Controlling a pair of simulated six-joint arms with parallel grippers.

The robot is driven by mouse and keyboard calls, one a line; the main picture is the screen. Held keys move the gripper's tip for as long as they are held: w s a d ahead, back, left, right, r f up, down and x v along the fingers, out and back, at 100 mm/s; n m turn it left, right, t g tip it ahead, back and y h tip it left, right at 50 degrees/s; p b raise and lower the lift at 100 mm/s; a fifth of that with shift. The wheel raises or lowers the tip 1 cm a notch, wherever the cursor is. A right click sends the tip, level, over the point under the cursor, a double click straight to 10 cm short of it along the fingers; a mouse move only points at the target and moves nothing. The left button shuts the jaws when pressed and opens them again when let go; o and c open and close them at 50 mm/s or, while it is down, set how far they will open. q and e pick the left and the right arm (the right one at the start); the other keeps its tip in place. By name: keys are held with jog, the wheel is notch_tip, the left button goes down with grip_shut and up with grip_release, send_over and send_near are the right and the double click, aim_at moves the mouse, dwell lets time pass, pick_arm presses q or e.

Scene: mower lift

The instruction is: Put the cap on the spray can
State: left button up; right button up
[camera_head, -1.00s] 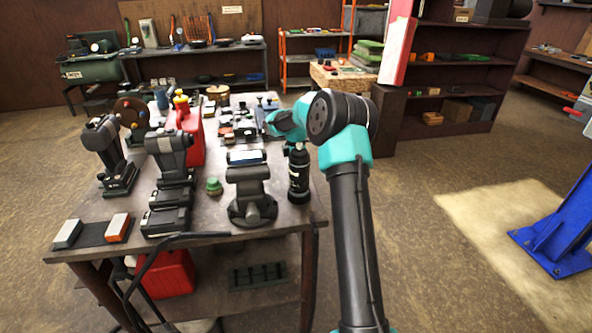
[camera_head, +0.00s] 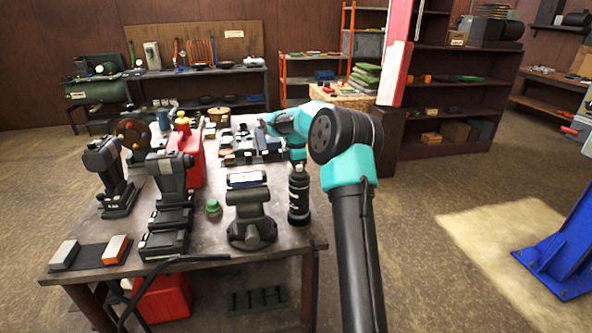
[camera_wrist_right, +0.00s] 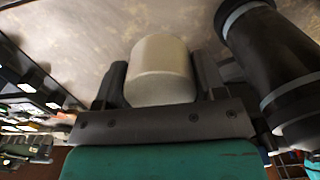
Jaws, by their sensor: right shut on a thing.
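The spray can (camera_head: 299,198) is black with pale markings and stands upright on the workbench near its right edge. In the head view my right arm's teal wrist is behind and above the can, and the cap cannot be made out. My left gripper is not in view.
The workbench (camera_head: 120,228) holds a dark vise-like stand (camera_head: 250,215) left of the can. A green-topped knob (camera_head: 213,207), black power tools (camera_head: 170,190) and a red canister (camera_head: 192,150) stand further left. Small items crowd the back.

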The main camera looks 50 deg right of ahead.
aim_at(300, 166)
jog(key=shift+r, duration=0.1)
jog(key=s+a+r, duration=0.2)
jog(key=s+r, duration=0.1)
jog(key=r, duration=0.1)
jog(key=s+a+r, duration=0.3)
jog(key=r, duration=0.2)
jog(key=s+a+r, duration=0.3)
jog(key=r, duration=0.2)
jog(key=shift+s+a, duration=0.1)
jog(key=shift+a, duration=0.05)
jog(key=shift+f, duration=2.85)
jog(key=shift+f, duration=0.6)
jog(key=o, duration=0.6)
